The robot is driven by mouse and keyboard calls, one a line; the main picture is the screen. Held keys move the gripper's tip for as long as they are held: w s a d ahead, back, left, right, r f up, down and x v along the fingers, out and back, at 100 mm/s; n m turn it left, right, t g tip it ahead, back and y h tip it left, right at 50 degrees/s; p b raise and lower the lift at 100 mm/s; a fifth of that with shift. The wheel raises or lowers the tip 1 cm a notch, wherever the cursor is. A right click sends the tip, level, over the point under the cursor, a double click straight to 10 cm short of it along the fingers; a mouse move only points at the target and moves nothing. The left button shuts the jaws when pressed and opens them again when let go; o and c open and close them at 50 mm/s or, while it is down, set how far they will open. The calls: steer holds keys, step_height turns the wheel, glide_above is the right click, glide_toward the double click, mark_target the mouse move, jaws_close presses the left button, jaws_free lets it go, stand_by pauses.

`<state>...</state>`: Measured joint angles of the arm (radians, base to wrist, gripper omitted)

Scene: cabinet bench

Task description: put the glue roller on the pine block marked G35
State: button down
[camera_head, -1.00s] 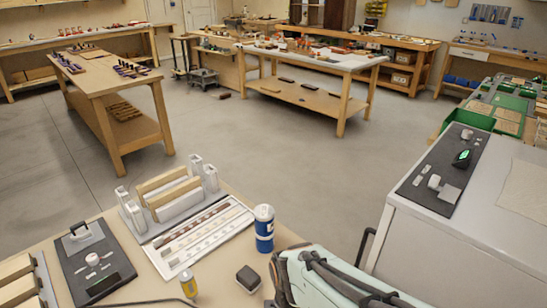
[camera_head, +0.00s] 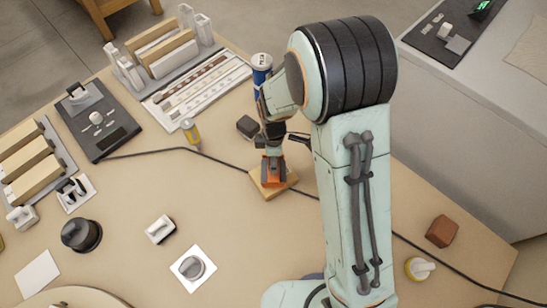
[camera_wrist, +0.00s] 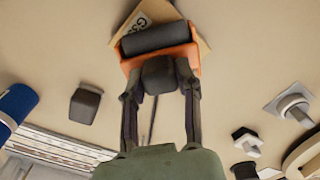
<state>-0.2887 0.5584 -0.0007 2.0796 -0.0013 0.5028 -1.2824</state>
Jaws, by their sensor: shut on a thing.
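The glue roller has an orange frame (camera_head: 273,172) and a dark grey cylinder (camera_wrist: 155,38). The pine block (camera_head: 264,190) lies on the bench directly below it, and its printed label, partly readable as G35, shows at the top of the wrist view (camera_wrist: 136,17). My gripper (camera_wrist: 159,80) is shut on the roller's dark handle, with a finger on each side. The roller is upright over the block and hides much of it. I cannot tell whether the roller touches the block or is just above it.
A dark small block (camera_head: 247,127), a yellow can (camera_head: 190,131) and a blue-and-white can (camera_head: 262,70) stand close by. A black cable (camera_head: 225,161) runs across the bench past the pine block. A reddish-brown block (camera_head: 441,231) lies right. Bench front of the pine block is clear.

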steer(key=shift+f, duration=0.15)
steer(key=c, duration=0.8)
jaws_free()
step_height(320, 180, up, 12)
steer(key=f, duration=0.1)
steer(key=s+d+r+m, duration=0.2)
steer(key=s+m, duration=0.3)
steer(key=s, duration=0.1)
steer(key=s+d+r+m, duration=0.2)
steer(key=s+d+m, duration=0.1)
steer(key=s+m, duration=0.3)
steer(key=s+d+r+m, duration=0.2)
steer(key=s+d+m, duration=0.1)
steer(key=s+m, duration=0.2)
steer(key=shift+s+r+m+y, duration=0.1)
steer(key=shift+s+m+y, duration=0.3)
steer(key=shift+s, duration=0.9)
